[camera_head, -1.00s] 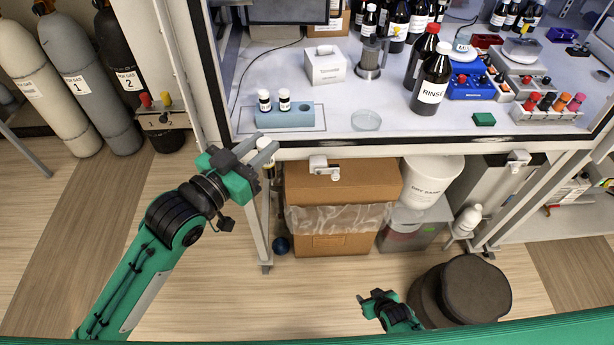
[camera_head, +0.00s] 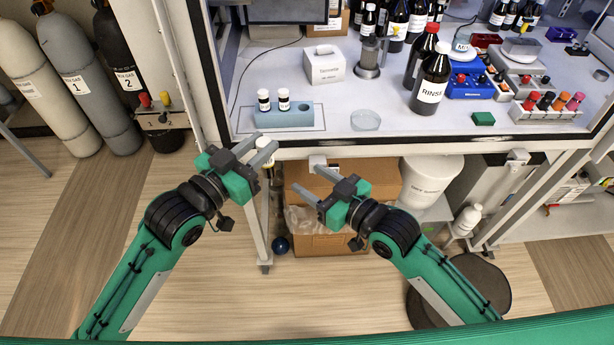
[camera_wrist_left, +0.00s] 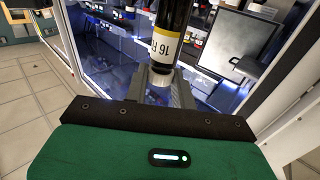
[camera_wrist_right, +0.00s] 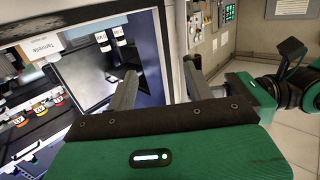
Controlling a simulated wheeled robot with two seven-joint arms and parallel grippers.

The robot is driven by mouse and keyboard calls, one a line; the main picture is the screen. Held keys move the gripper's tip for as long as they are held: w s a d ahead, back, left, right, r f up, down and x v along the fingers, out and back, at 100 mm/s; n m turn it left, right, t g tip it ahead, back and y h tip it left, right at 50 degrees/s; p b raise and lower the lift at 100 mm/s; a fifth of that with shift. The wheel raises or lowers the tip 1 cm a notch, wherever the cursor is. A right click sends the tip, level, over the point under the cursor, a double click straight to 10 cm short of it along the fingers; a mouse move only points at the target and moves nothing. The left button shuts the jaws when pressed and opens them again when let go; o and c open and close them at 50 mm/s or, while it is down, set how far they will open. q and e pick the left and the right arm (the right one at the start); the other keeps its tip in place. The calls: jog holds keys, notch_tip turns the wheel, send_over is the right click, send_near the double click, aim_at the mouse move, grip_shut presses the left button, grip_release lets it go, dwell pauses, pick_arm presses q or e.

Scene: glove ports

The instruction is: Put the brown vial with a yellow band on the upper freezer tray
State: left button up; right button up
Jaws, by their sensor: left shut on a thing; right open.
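My left gripper (camera_head: 259,150) is shut on the white cap of a vial (camera_wrist_left: 168,45). The left wrist view shows the vial's dark body and a yellow-cream band printed "16". In the head view only a little of the vial shows, by the fingers in front of the bench edge. My right gripper (camera_head: 314,182) is open and empty, to the right of the left one and slightly lower, in front of the cardboard box. Its spread fingers also show in the right wrist view (camera_wrist_right: 160,80). I cannot make out the upper freezer tray in any view.
A blue rack (camera_head: 287,117) with two white-capped vials stands on the bench, beside a glass dish (camera_head: 366,120) and a tissue box (camera_head: 325,65). The RINSE bottle (camera_head: 431,80) stands further right. Below are the cardboard box (camera_head: 338,243) and a round stool (camera_head: 487,285).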

jog(key=s+a+r+n+y, duration=0.2)
jog(key=s+r, duration=0.2)
jog(key=r, duration=0.3)
jog(key=x, duration=1.1)
jog(key=shift+w+a+f, duration=0.2)
jog(key=shift+a+f, duration=0.1)
jog(key=c, duration=1)
pick_arm(q)
jog(key=o, duration=1)
jog(key=shift+o, duration=0.2)
jog(key=shift+s, duration=0.15)
